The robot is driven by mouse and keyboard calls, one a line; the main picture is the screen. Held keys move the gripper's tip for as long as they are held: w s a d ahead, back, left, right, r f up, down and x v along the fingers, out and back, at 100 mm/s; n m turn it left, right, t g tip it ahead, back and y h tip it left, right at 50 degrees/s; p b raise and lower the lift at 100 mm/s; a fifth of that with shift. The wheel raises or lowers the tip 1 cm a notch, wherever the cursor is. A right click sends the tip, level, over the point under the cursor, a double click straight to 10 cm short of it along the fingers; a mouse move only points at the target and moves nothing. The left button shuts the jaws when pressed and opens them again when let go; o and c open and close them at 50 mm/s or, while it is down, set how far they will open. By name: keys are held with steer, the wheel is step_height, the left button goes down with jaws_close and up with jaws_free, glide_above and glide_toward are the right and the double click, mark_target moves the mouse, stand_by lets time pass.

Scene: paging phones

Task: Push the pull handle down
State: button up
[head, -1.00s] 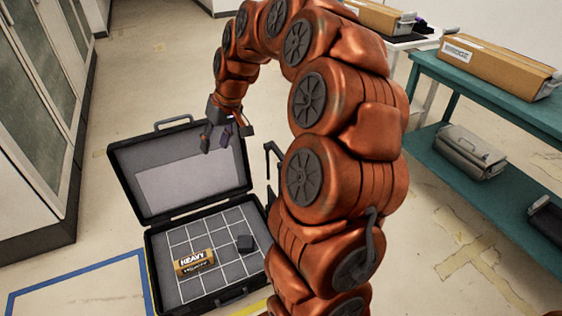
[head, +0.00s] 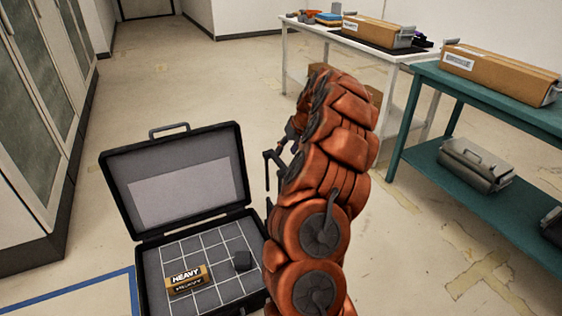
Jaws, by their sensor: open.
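A second, grey carrying handle (head: 169,130) sits on top of the lid. My gripper (head: 291,137) is small and dark, just above and right of the bar, partly covered by my orange arm. It is open and seems empty. I cannot tell whether it touches the bar.
In the case lie an orange-and-black "HEAVY" battery (head: 188,280) and a dark block (head: 243,261). A teal shelf bench (head: 430,80) with a cardboard box (head: 497,72) stands right. A white table (head: 318,34) stands behind. Cabinets (head: 40,100) line the left. Floor behind the case is clear.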

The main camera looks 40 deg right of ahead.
mark_target(280, 161)
steer(key=x, duration=0.6)
steer(key=shift+f+b, duration=0.2)
steer(key=shift+b, duration=0.1)
jaws_close()
stand_by(0.4)
